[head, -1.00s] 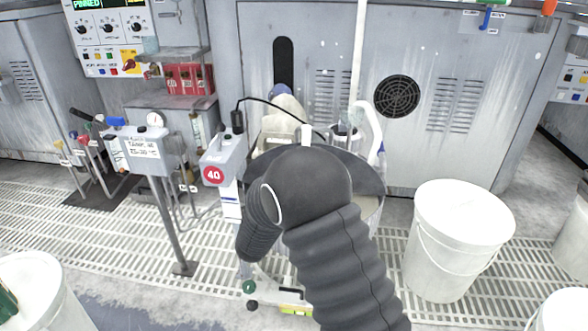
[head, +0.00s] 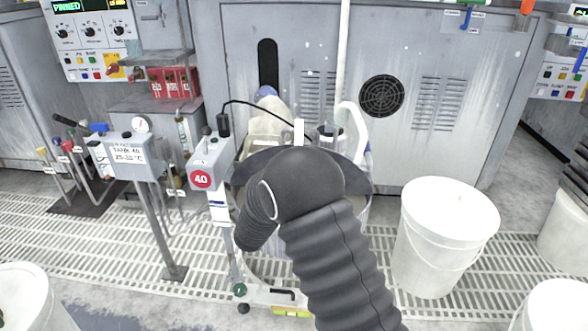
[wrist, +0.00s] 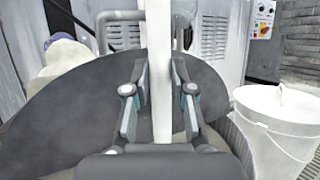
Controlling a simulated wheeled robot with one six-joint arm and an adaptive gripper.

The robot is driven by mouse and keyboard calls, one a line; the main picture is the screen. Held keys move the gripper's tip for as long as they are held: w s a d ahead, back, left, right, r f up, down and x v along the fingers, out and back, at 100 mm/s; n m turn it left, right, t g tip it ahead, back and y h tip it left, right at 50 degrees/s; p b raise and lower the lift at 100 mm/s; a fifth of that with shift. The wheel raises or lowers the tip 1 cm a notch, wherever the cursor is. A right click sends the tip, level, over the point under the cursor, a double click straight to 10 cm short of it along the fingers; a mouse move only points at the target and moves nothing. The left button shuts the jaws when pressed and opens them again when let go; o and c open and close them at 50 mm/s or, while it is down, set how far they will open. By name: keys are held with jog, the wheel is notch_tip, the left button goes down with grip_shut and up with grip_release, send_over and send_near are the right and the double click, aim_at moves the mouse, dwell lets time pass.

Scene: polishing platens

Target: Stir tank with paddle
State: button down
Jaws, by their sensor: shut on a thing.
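The paddle is a long white shaft. In the wrist view the paddle shaft (wrist: 159,75) stands upright between the fingers of my gripper (wrist: 160,100), which is shut on it. In the head view its upper part (head: 343,50) rises in front of the grey cabinet. The tank (head: 362,205) stands behind my dark arm, with only part of its pale side and rim showing. A dark sheet or cover, which also shows in the wrist view (wrist: 60,120), spreads behind the gripper. The paddle's lower end and the tank's inside are hidden.
A white bucket (head: 443,240) stands close to the tank's right, with more white buckets at the right and left edges. A grey post with a red 40 sign (head: 201,179) and a gauge stand (head: 128,158) are on the left. A grey cabinet (head: 450,60) closes the back.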

notch_tip(320, 180, up, 16)
jog(key=p, duration=0.8)
jog(key=shift+f+p, duration=0.2)
jog(key=shift+p, duration=0.2)
